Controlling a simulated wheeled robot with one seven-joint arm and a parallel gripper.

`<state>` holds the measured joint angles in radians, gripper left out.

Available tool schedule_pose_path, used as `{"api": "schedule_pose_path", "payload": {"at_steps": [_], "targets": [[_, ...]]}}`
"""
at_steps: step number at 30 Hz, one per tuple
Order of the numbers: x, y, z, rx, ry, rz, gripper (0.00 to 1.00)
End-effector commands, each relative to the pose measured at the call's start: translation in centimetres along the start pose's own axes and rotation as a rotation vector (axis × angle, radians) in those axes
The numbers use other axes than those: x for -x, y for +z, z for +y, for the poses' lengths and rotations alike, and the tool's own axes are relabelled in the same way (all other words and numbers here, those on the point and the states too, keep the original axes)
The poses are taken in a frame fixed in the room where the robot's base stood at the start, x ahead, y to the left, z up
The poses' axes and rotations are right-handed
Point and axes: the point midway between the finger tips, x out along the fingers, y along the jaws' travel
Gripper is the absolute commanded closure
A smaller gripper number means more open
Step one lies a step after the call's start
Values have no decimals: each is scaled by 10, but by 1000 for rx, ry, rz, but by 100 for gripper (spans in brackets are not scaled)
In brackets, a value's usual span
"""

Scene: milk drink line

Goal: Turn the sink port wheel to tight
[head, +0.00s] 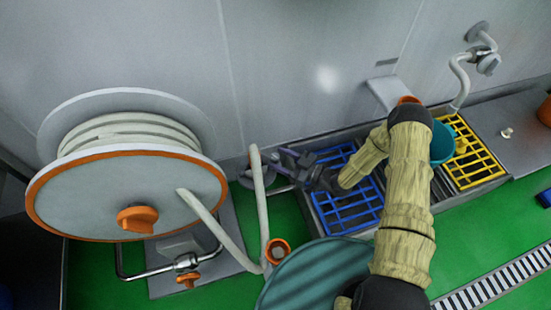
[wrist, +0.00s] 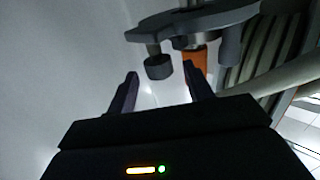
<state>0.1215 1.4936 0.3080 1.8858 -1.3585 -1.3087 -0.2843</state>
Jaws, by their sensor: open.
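The sink port wheel looks like a dark grey handwheel with knobs or stubs. In the wrist view the wheel (wrist: 215,20) crosses the top, with a round knob (wrist: 158,67) hanging at its left. In the head view the wheel (head: 247,179) is small, left of the sink and partly hidden by a pale hose. My gripper (head: 280,161) is just right of it. In the wrist view my gripper (wrist: 159,76) is open, with the knob showing between its fingertips. I cannot tell whether the fingers touch it.
A large hose reel (head: 110,195) with an orange rim stands at the left. The pale hose (head: 259,200) hangs close to my gripper. The sink holds a blue rack (head: 350,212) and a yellow rack (head: 474,160). The grey wall is close behind.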

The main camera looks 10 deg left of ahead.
Motion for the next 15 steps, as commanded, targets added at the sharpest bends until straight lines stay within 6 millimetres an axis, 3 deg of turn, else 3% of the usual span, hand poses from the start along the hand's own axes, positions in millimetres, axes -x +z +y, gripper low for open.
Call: {"api": "schedule_pose_path", "payload": {"at_steps": [6,15], "targets": [[-22,0,0,0,-1,1,48],[-23,0,0,0,0,0,50]]}}
